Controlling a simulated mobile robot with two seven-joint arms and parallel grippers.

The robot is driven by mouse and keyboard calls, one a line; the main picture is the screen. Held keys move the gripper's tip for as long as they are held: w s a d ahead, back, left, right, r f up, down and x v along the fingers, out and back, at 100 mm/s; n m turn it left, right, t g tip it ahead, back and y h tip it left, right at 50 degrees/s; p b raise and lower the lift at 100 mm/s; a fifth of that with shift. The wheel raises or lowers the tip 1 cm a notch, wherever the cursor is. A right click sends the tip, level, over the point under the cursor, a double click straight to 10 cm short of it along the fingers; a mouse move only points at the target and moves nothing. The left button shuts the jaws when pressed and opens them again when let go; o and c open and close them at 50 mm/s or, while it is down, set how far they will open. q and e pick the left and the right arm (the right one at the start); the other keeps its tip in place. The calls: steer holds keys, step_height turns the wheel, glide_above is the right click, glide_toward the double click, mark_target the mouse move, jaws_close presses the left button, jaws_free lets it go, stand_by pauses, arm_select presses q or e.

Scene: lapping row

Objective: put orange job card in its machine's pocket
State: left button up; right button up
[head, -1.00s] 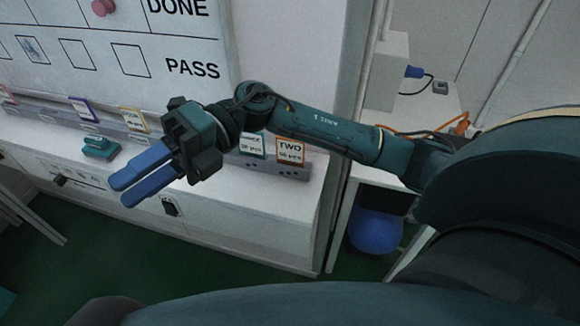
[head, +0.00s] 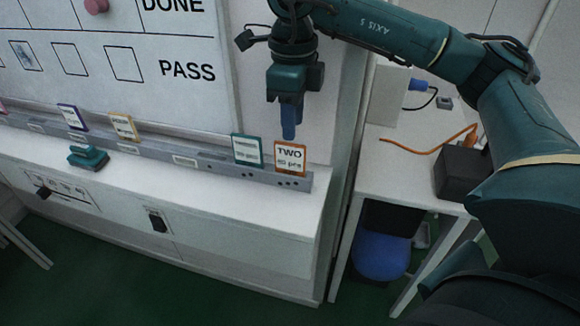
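The orange job card (head: 290,158), with an orange border and the words "TWO" and a piece count, stands upright in the right end of a grey rail (head: 210,165) below the whiteboard. My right gripper (head: 289,137) points down just above this card, its blue fingertips near the card's top edge. The fingers overlap from this side, so I cannot tell whether they are apart. The card still sits in the rail. My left gripper is out of view. I cannot make out a machine's pocket for certain.
A green-bordered card (head: 247,150) stands close left of the orange one. A yellow card (head: 123,126) and a purple card (head: 72,117) are further left. A teal eraser (head: 88,158) lies on the ledge. A white side table (head: 400,170) with an orange cable stands right.

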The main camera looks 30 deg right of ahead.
mark_target(290, 154)
steer(key=f, duration=0.8)
steer(key=shift+a+b, duration=0.3)
steer(key=shift+r, duration=0.1)
jaws_close()
